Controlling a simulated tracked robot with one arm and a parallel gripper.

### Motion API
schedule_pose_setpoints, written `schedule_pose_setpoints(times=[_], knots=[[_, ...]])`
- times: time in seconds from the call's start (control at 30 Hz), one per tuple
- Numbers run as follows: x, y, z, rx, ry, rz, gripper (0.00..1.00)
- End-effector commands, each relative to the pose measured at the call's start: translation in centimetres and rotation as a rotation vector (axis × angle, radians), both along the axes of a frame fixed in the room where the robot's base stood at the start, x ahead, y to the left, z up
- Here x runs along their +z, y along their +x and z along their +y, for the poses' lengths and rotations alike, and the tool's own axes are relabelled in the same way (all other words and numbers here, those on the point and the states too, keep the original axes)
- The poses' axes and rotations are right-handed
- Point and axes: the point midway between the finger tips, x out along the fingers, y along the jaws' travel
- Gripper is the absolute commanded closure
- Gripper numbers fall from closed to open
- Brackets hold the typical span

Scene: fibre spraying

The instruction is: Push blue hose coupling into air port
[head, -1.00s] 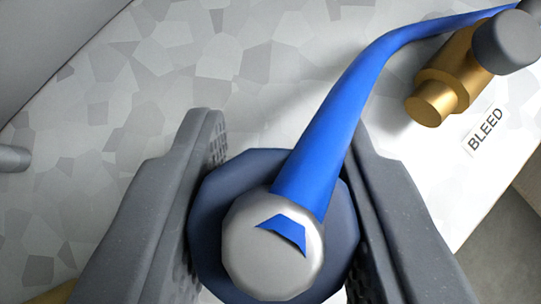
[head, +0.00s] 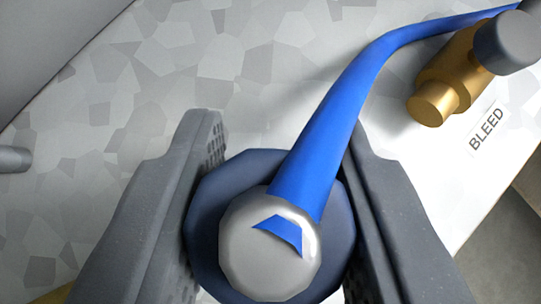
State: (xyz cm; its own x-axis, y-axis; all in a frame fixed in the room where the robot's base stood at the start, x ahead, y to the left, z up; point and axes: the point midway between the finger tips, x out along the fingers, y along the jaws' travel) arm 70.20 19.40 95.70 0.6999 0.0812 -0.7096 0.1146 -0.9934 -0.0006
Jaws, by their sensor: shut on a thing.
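The blue hose coupling shows in the head view as a dark blue-grey collar (head: 207,225) with a rounded silver end (head: 262,262). My gripper (head: 272,215) is shut on the collar, one grey finger on each side. A bright blue hose (head: 325,145) runs from the coupling up and to the right, bending toward the upper right corner. A small blue patch shows on the silver end. I cannot make out the air port in this view.
A brass fitting with a grey knob (head: 505,43) stands at the upper right, close to the hose. A label reading BLEED (head: 487,128) lies beside it on the pale mottled panel (head: 170,60). A grey rounded part (head: 12,160) shows at the left edge.

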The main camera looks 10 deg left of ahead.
Motion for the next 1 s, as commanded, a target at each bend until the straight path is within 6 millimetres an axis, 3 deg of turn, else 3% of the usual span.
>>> schedule_pose_setpoints(times=[1.0], knots=[[-1.3, 0.0, 0.0, -0.001, -0.001, 0.001, 0.96]])
